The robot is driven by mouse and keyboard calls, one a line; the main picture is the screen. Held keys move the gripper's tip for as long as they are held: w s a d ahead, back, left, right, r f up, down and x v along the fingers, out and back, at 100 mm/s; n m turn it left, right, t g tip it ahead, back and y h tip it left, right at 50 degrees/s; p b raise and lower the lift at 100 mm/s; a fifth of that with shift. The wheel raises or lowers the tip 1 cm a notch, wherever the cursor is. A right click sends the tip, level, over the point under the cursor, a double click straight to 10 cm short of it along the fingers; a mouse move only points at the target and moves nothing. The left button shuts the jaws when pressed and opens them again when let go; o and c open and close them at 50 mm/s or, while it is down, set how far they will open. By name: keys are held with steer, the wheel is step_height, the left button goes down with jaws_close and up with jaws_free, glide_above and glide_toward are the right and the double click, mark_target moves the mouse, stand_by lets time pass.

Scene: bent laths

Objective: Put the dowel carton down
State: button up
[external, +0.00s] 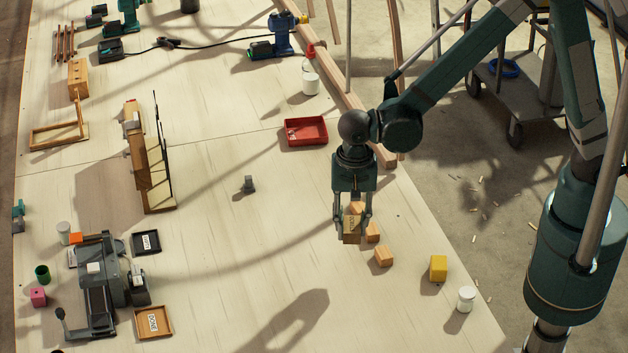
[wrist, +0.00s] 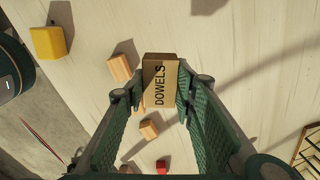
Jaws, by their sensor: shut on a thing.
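The dowel carton (wrist: 160,80) is a small brown box with "DOWELS" printed on its side. My gripper (wrist: 158,95) is shut on it, with a finger on each side. In the external view the carton (external: 351,229) hangs between the fingers of my gripper (external: 353,215), over the right part of the pale table. Its underside is hidden, and I cannot tell how far above the table it is.
Wooden blocks (external: 383,256) stand close to the carton on its right. A yellow block (external: 438,268) and a white jar (external: 466,299) stand nearer the table's right edge. A red tray (external: 306,131) lies behind. The table left of the carton is clear.

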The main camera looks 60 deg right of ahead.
steer(key=w+d+m, duration=0.1)
steer(key=w+d, duration=0.4)
steer(key=w, duration=0.4)
steer(key=w+d+m, duration=0.2)
steer(key=w+d, duration=0.3)
steer(key=w, duration=0.4)
steer(key=m+p, duration=0.1)
steer(key=m, duration=0.1)
glide_above(293, 177)
steer(key=shift+f, duration=0.3)
steer(key=shift+f, duration=3.15)
steer(key=shift+f, duration=1.85)
steer(key=shift+f, duration=0.2)
